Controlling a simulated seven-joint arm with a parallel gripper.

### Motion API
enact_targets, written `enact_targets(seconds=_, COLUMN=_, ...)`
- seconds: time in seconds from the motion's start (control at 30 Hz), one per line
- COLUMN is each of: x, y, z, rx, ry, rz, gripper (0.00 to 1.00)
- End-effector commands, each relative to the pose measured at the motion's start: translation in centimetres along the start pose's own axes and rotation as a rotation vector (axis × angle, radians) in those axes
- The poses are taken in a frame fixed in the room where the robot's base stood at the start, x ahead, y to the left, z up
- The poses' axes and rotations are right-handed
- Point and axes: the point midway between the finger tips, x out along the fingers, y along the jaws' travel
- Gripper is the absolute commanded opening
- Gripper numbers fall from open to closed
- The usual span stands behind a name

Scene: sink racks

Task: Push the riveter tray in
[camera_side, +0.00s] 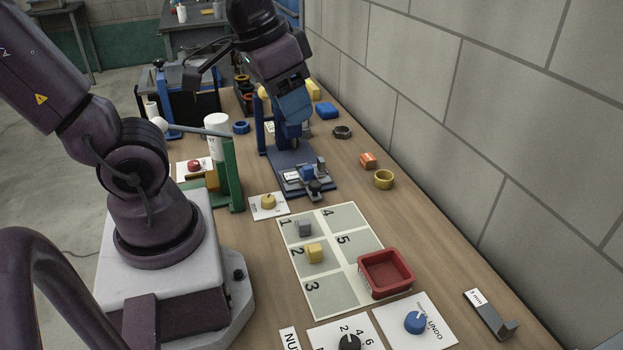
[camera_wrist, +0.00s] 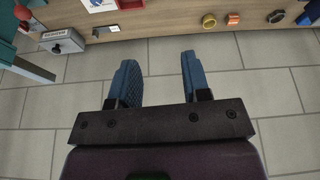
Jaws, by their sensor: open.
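The riveter is a blue stand (camera_side: 283,157) on the table in the side view. At its front is the grey riveter tray (camera_side: 313,181) with a dark knob at its near end and a blue block on top. The tray sticks out toward the camera, past the upright. My gripper (camera_side: 297,127) is above and behind the tray, in front of or beside the upright; whether it touches is unclear. In the wrist view my gripper (camera_wrist: 160,75) has two blue fingers apart with nothing between them. The riveter does not show in the wrist view.
A green stand (camera_side: 232,175) is left of the riveter. A yellow ring (camera_side: 384,180) and orange block (camera_side: 368,160) lie near the wall.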

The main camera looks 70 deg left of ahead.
Motion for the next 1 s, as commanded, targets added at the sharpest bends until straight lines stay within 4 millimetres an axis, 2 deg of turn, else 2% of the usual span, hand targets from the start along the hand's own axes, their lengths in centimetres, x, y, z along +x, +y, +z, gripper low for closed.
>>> enact_targets(seconds=0.1, x=2.9, y=-2.2, z=-1.3, rx=-0.112, ry=-0.126, rz=-0.012, gripper=0.43)
enact_targets(seconds=0.3, x=8.2, y=-6.7, z=-3.1, rx=-0.313, ry=-0.273, rz=-0.032, gripper=0.43)
enact_targets(seconds=0.6, x=16.6, y=-14.2, z=-3.6, rx=-0.586, ry=-0.398, rz=-0.094, gripper=0.43)
enact_targets(seconds=0.7, x=18.3, y=-15.8, z=-3.9, rx=-0.636, ry=-0.398, rz=-0.114, gripper=0.43)
enact_targets(seconds=0.8, x=19.0, y=-16.9, z=-5.0, rx=-0.667, ry=-0.363, rz=-0.129, gripper=0.43)
enact_targets(seconds=0.87, x=19.0, y=-17.2, z=-5.7, rx=-0.677, ry=-0.33, rz=-0.132, gripper=0.43)
enact_targets(seconds=1.0, x=20.3, y=-17.1, z=-5.1, rx=-0.684, ry=-0.331, rz=-0.132, gripper=0.43)
